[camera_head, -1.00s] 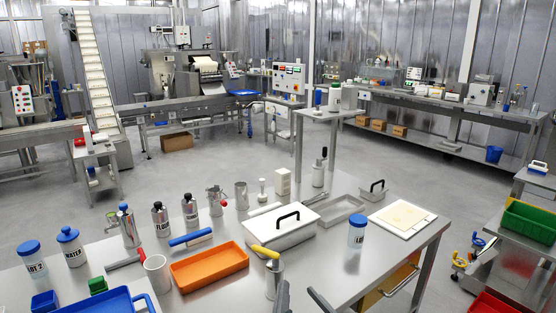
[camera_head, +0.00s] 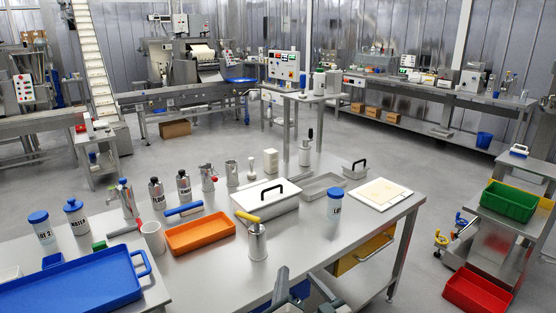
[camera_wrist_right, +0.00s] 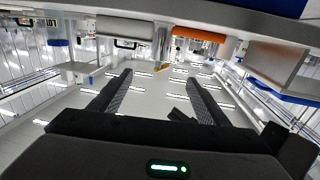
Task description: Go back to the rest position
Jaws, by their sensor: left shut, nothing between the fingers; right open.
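My right gripper (camera_head: 302,285) shows at the bottom edge of the head view, by the front edge of the steel table (camera_head: 225,265). In the right wrist view its two dark fingers (camera_wrist_right: 158,77) stand wide apart with nothing between them. My left gripper is not in the head view. No object is held in what I see.
The table carries a large blue tray (camera_head: 75,284), an orange tray (camera_head: 200,233), a metal canister (camera_head: 257,243), a white lidded box (camera_head: 265,203) and a blue-capped jar (camera_head: 334,206). A red bin (camera_head: 478,291) and a green bin (camera_head: 510,201) are at right. Open floor lies beyond the table.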

